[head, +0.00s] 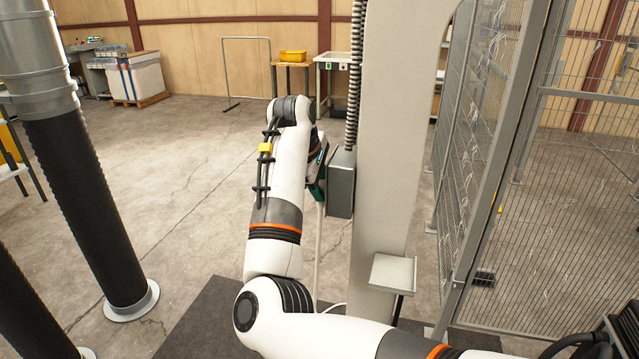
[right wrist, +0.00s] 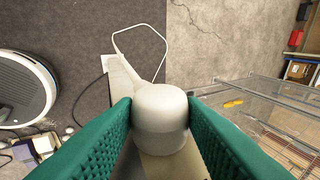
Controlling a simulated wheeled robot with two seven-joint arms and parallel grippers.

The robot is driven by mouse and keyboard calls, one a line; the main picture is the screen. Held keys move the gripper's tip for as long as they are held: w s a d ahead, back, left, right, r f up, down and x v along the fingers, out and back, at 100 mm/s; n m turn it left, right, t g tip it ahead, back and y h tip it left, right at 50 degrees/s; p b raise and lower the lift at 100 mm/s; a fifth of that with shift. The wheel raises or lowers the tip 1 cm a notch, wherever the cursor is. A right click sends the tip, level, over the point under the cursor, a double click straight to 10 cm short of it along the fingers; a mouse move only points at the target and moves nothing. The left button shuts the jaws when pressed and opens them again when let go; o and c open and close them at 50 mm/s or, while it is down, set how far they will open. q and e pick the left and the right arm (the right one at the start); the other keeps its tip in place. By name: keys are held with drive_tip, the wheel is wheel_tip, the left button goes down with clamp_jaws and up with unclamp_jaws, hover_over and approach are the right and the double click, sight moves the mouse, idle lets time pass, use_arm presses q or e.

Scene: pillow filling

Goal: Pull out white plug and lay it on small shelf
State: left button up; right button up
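The white plug (right wrist: 160,108) is a short rounded cylinder in the right wrist view. The two green fingers of my right gripper (right wrist: 160,118) press on its sides, one on each side. In the head view my right gripper (head: 318,178) is mostly hidden behind my arm, beside the grey box on the pale column, and the plug cannot be made out there. Whether the plug sits in a socket cannot be told. The small shelf (head: 393,272) is a bare light tray low on the column, below and to the right of the gripper. My left gripper is not in view.
The grey box (head: 341,183) and a ribbed hose (head: 353,75) are on the pale column (head: 395,130). A wire-mesh fence (head: 560,180) stands to the right. A thick black pipe (head: 85,200) stands at the left. Open concrete floor lies between.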

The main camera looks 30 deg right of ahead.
drive_tip(key=shift+w+a, duration=0.1)
drive_tip(key=shift+w, duration=0.05)
drive_tip(key=shift+c, duration=0.3)
drive_tip(key=shift+w+a, duration=1.55)
drive_tip(key=shift+w, duration=0.2)
drive_tip(key=shift+s+d, duration=1.45)
drive_tip(key=shift+s, duration=0.2)
